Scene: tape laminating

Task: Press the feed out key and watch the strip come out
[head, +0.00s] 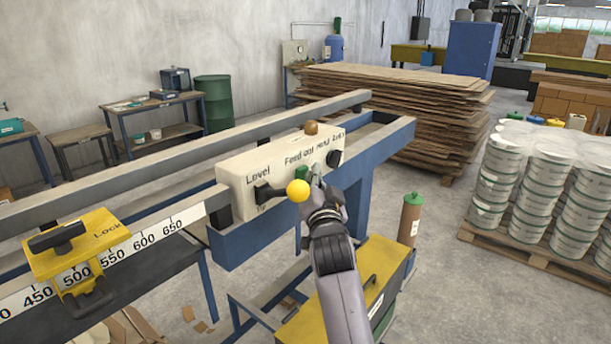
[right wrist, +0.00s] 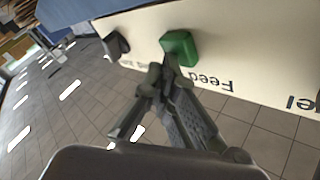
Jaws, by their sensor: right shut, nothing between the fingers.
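The cream control panel (head: 237,190) sits on the end of the blue machine frame, with "Level" and "Feed out" lettering. The green feed out key (head: 302,173) is partly hidden behind my right gripper (head: 317,183). In the right wrist view the green key (right wrist: 180,47) shows as a block standing out from the panel (right wrist: 228,50). My right gripper (right wrist: 165,68) is shut and empty, its tips right at the key's lower edge; I cannot tell whether they touch. No strip is visible in either view. My left gripper is out of view.
A lever with a yellow ball (head: 298,190) stands just left of my right gripper. A black knob (head: 334,158) is on its right, also seen in the wrist view (right wrist: 116,45). A yellow lock slide (head: 85,255) sits on the ruled rail. Stacked boards (head: 390,110) lie behind.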

